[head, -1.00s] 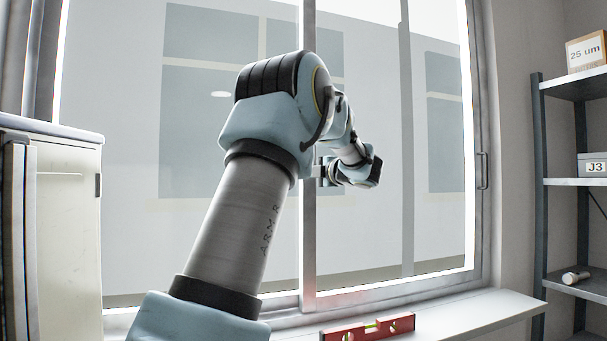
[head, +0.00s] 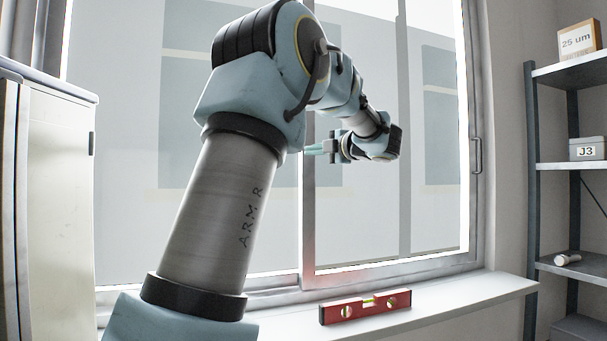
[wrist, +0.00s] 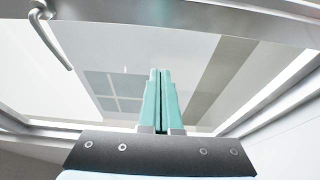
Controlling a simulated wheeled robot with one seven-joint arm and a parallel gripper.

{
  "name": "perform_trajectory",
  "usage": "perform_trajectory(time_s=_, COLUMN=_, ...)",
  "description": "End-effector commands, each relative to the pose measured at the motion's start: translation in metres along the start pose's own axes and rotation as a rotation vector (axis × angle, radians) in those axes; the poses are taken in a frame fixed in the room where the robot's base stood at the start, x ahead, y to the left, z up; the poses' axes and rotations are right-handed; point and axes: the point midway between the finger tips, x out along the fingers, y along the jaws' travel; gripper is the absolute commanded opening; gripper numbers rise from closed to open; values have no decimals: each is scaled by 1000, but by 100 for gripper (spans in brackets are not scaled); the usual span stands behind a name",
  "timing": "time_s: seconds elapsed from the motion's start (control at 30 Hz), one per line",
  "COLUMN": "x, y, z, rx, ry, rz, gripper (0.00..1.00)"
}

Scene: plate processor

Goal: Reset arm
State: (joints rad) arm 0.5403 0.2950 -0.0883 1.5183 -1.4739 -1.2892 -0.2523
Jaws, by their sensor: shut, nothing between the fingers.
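My gripper (head: 314,149) is in front of the window in the head view, at the end of my raised, bent arm. Its teal fingers point left and hold nothing. In the wrist view my gripper (wrist: 160,72) shows its two teal fingers side by side and closed together. The window fills the background behind them.
A large sliding window (head: 380,220) stands behind the arm. A red spirit level (head: 365,306) lies on the white sill (head: 450,300). A shelf rack (head: 560,77) stands at right with a "25 um" box (head: 579,39) and a "J3" box (head: 587,149). A pale cabinet (head: 60,190) is at left.

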Motion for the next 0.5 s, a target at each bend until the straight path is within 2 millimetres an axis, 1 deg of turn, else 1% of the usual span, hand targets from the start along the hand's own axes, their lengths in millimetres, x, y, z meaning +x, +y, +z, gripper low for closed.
perform_trajectory(time_s=0.17, x=0, y=0, z=0, rx=10, ry=-7, rz=4, gripper=0)
perform_trajectory(time_s=0.27, x=8, y=-5, z=4, rx=71, ry=-66, rz=32, gripper=0)
perform_trajectory(time_s=0.33, x=16, y=-14, z=10, rx=161, ry=-154, rz=64, gripper=0)
perform_trajectory(time_s=0.37, x=19, y=-20, z=14, rx=216, ry=-204, rz=79, gripper=0)
perform_trajectory(time_s=0.43, x=24, y=-45, z=21, rx=370, ry=-339, rz=102, gripper=0)
perform_trajectory(time_s=0.47, x=24, y=-60, z=22, rx=445, ry=-403, rz=105, gripper=0)
perform_trajectory(time_s=0.5, x=22, y=-83, z=23, rx=548, ry=-491, rz=103, gripper=0)
